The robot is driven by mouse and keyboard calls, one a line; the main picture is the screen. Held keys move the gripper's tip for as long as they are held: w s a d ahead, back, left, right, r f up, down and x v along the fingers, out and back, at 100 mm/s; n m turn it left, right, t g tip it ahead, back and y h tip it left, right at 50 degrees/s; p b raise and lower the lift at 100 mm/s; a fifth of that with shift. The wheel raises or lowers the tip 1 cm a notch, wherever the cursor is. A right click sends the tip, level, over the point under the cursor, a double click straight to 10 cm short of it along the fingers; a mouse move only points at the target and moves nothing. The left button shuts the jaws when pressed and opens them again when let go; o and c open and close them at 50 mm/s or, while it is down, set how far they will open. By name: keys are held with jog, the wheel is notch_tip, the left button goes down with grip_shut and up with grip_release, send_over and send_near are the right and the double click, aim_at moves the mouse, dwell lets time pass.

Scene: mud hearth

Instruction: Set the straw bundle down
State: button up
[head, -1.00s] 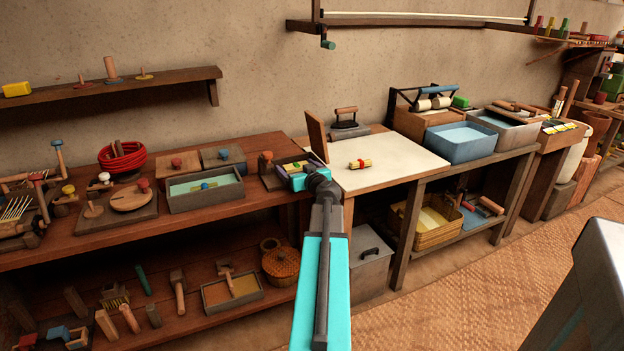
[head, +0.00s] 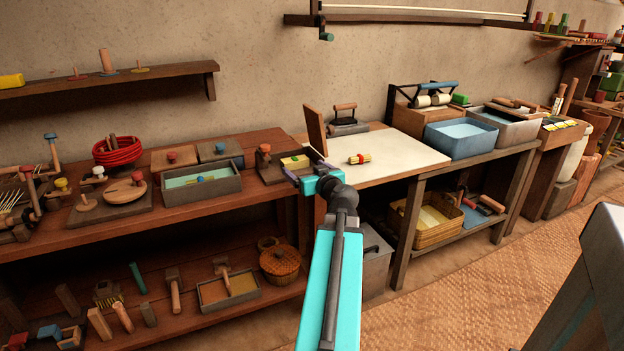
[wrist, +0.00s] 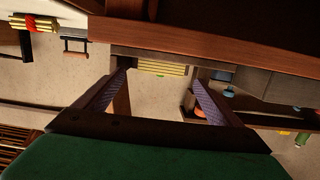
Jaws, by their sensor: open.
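A yellow straw bundle (head: 294,162) lies on a dark wooden stand at the right end of the brown bench. The wrist view shows its pale stalks (wrist: 162,68) beyond and between my fingertips, apart from them. My gripper (head: 296,175) is open and empty, just in front of the stand. A second yellow bundle with a red band (head: 360,159) lies on the white board to the right. It also shows at the top left of the wrist view (wrist: 35,24).
An upright brown board (head: 316,130) stands close behind my gripper. A grey tray (head: 201,185) is to the left on the bench. The white board (head: 400,152) is mostly clear. A blue basin (head: 460,138) stands beyond it.

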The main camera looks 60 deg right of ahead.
jog(key=shift+b+v, duration=0.9)
jog(key=shift+v, duration=0.2)
jog(key=shift+f, duration=0.1)
jog(key=b, duration=0.7)
jog(key=shift+s+a, duration=0.2)
jog(key=shift+s, duration=0.1)
jog(key=s+a+b, duration=0.1)
jog(key=b, duration=0.5)
jog(key=shift+s+a+r+b, duration=0.15)
jog(key=shift+s+r+b, duration=0.15)
jog(key=shift+b, duration=0.6)
